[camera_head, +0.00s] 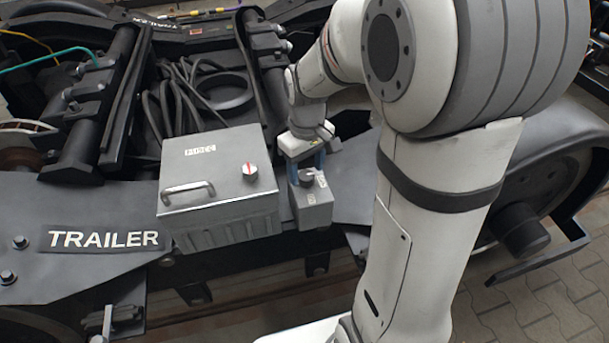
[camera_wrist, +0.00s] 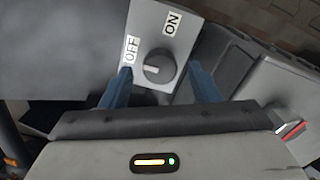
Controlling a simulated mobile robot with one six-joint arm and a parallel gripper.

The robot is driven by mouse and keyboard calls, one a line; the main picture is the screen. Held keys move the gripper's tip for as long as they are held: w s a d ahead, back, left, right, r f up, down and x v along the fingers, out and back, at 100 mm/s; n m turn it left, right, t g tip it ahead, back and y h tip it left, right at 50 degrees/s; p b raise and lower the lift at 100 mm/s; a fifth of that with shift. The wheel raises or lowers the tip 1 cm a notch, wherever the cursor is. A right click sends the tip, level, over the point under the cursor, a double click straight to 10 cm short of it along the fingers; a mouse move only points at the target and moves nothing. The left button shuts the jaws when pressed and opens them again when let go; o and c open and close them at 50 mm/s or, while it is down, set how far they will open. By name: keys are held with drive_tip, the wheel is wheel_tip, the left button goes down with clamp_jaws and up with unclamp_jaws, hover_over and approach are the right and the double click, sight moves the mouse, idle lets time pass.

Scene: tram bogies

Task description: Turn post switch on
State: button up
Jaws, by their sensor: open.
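The post switch is a small grey box (camera_head: 312,212) with a round dark knob, right of the larger grey case in the head view. In the wrist view, its face (camera_wrist: 150,20) carries an OFF label (camera_wrist: 131,50) at the left and an ON label (camera_wrist: 172,22) at the upper right. The white mark on its knob (camera_wrist: 164,66) points left, nearer the OFF side. My gripper (camera_wrist: 160,70) is open, with one blue finger on each side of the knob. Gaps show between fingers and knob; I cannot tell the height difference. In the head view my gripper (camera_head: 307,168) hangs over the switch.
A grey case (camera_head: 225,205) with a metal handle (camera_head: 187,192) and a red-and-white knob (camera_head: 250,173) stands close left of the switch. Black cables (camera_head: 185,100) and bogie bars lie behind. A dark TRAILER plate (camera_head: 103,239) is at the left.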

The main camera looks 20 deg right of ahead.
drive_tip(key=shift+f, duration=0.6)
drive_tip(key=c, duration=1)
drive_tip(key=shift+o, duration=0.2)
